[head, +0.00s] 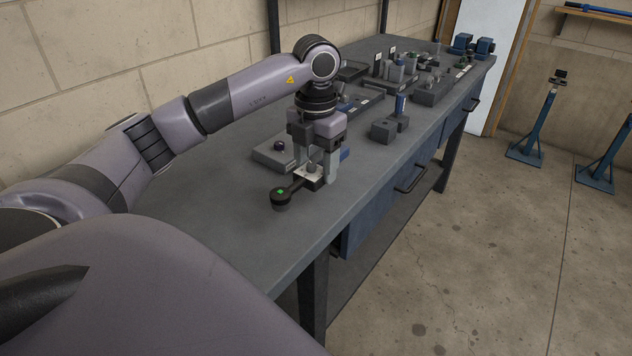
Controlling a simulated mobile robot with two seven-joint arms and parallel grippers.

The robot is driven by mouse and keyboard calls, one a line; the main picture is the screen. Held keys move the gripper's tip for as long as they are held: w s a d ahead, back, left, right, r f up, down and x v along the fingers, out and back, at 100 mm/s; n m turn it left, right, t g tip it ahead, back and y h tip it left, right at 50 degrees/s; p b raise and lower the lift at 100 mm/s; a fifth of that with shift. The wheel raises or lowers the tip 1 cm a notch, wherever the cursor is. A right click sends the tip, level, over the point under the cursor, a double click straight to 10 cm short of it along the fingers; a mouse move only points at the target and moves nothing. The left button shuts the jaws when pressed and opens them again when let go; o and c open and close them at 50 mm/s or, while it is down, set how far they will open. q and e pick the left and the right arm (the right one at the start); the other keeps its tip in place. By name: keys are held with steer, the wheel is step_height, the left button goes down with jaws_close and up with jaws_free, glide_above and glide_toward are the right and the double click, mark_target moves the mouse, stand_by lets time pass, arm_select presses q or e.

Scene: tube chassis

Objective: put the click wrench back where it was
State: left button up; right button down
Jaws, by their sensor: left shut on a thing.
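My left gripper (315,176) points down over the near part of the workbench and is shut on the click wrench (281,196). The wrench's round dark head with a green mark sticks out toward the lower left of the fingers. A small blue part (344,154) shows behind the fingers on the right; I cannot tell if it is the wrench's handle. The fingers hide the middle of the tool. It is close to the bench top; I cannot tell whether it touches. My right gripper is out of view.
A low grey block (268,155) with a dark knob lies just behind the gripper. A dark block (383,131) with a blue upright piece stands to the right. Several fixtures crowd the far workbench (230,235); its near part is clear. Blue stands (533,135) are on the floor.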

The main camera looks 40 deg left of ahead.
mark_target(316, 196)
arm_select(q)
steer(key=shift+f, duration=2.15)
steer(key=o, duration=1.5)
steer(key=shift+f, duration=0.15)
step_height(316, 196, up, 12)
steer(key=shift+r+p, duration=0.15)
steer(key=shift+p, duration=0.5)
